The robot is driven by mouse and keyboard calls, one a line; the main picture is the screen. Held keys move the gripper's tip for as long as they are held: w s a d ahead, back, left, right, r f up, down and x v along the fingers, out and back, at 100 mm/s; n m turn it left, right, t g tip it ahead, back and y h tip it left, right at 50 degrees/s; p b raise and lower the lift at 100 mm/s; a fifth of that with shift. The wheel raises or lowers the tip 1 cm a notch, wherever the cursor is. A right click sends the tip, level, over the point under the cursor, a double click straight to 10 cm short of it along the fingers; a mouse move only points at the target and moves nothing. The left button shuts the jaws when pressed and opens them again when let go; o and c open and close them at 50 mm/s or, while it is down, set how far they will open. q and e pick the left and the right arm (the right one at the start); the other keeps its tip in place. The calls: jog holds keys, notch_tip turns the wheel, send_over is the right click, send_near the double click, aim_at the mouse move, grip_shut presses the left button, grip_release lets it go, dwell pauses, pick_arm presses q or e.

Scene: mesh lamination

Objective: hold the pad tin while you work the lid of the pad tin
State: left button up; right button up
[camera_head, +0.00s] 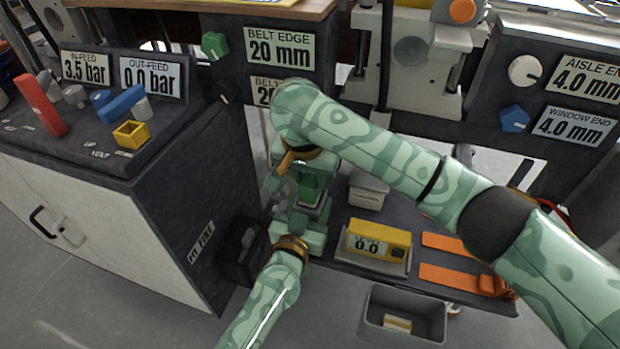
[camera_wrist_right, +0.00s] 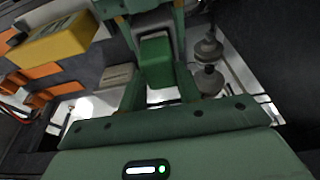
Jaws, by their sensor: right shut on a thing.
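The pad tin (camera_head: 311,190) seems to be the small green box between my two grippers in the head view. In the right wrist view the green tin (camera_wrist_right: 157,62) sits between the fingers of my right gripper (camera_wrist_right: 158,92). My right gripper (camera_head: 308,178) reaches down from the far side and is shut on the green tin; I cannot tell whether on lid or body. My left gripper (camera_head: 308,214) comes up from the near side, close against the tin. Its fingertips are too small and covered to read. The lid's seam is not visible.
A pale grey box (camera_head: 368,190) and a yellow gauge reading 0.0 (camera_head: 378,242) stand right of the grippers on a dark shelf. Orange strips (camera_head: 450,277) lie farther right. A grey bin (camera_head: 402,315) is below. A dark-topped cabinet (camera_head: 130,190) stands at left.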

aim_at(310, 180)
jog(key=shift+r, duration=2.85)
pick_arm(q)
jog(key=o, duration=1.5)
jog(key=shift+c, duration=0.2)
jog(key=shift+s, duration=0.15)
jog(key=v, duration=1.1)
jog(key=shift+s+a, duration=0.2)
jog(key=shift+s, duration=0.15)
